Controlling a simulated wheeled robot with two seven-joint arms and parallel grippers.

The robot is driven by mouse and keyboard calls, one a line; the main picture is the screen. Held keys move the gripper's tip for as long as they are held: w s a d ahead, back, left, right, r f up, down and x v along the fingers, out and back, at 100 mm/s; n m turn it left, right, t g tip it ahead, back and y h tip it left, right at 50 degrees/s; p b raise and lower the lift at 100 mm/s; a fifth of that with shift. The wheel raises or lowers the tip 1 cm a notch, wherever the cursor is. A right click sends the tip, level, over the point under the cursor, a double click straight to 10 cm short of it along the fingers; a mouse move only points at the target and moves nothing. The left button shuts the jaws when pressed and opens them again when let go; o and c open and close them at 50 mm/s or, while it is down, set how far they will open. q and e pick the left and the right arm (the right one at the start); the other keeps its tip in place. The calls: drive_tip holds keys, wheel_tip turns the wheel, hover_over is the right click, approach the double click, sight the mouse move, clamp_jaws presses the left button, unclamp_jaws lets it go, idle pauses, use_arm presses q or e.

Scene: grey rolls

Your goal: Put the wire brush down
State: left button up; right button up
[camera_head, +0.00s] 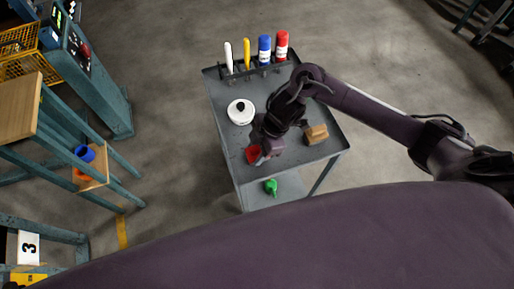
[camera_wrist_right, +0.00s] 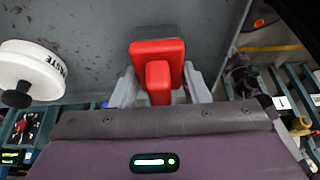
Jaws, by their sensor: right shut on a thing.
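The wire brush is the red thing (camera_head: 252,154) near the front left edge of the grey cart top (camera_head: 227,106). In the right wrist view the brush (camera_wrist_right: 158,68) shows as a red block with a narrower red handle part; no bristles show. My right gripper (camera_head: 267,150) is shut on it, with one grey finger at each side (camera_wrist_right: 160,90). I cannot tell whether the brush touches the cart top. My left gripper is not in view.
A white paste tin (camera_head: 240,112) with a black knob stands left of my gripper. A brown block (camera_head: 316,134) lies to the right. A dark rack (camera_head: 252,72) holds white, yellow, blue and red items at the back. A green bottle (camera_head: 271,186) is on the lower shelf.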

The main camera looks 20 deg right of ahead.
drive_tip(key=o, duration=0.9)
drive_tip(key=shift+f, duration=0.1)
drive_tip(key=shift+f+b, duration=0.15)
drive_tip(key=shift+b, duration=0.2)
drive_tip(key=v, duration=0.8)
drive_tip(key=shift+d+f, duration=0.15)
drive_tip(key=shift+d, duration=0.15)
